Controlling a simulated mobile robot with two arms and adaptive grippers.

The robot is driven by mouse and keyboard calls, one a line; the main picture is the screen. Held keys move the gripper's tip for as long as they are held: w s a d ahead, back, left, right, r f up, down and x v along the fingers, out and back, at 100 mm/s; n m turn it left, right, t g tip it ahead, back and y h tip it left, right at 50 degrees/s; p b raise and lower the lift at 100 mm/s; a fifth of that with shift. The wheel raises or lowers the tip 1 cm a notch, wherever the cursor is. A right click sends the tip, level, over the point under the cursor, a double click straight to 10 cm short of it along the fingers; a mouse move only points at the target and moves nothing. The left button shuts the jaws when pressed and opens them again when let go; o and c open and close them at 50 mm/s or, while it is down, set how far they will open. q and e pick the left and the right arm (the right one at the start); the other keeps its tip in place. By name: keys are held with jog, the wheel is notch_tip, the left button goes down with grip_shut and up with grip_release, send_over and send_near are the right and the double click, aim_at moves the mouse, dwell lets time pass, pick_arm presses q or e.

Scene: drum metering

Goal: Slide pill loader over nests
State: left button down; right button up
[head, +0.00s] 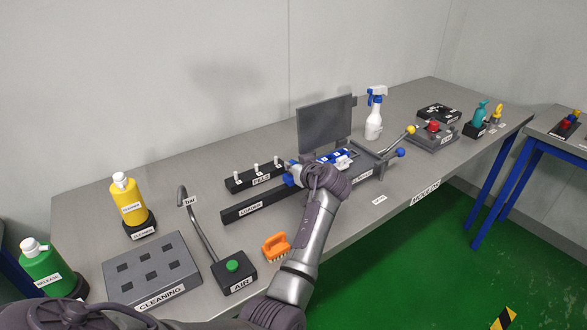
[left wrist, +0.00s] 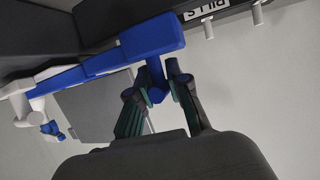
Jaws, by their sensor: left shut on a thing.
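The pill loader, a blue bar (left wrist: 100,66) with a wider blue end block, runs across the left wrist view. My left gripper (left wrist: 160,90) is shut on the short blue handle below that block. In the head view my left gripper (head: 298,174) is at the left end of the mold station, and my wrist hides part of the loader. Blue parts of the loader (head: 291,180) show beside the fingers. Blue and white pieces (head: 335,157) show above the grey mold station (head: 372,163). The nests cannot be made out clearly. My right gripper is not in view.
A black LOADER rail (head: 245,211) and a PILLS rack (head: 240,183) with white pegs lie to the left. A grey screen (head: 324,124) and spray bottle (head: 373,122) stand behind. An orange brush (head: 275,246) and AIR box (head: 233,272) are near the front edge.

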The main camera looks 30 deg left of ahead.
pick_arm(q)
jog(key=shift+r, duration=0.15)
jog(key=c, duration=1.1)
grip_release()
jog(key=shift+a, duration=0.1)
notch_tip(320, 180, up, 10)
jog(key=shift+f, duration=0.1)
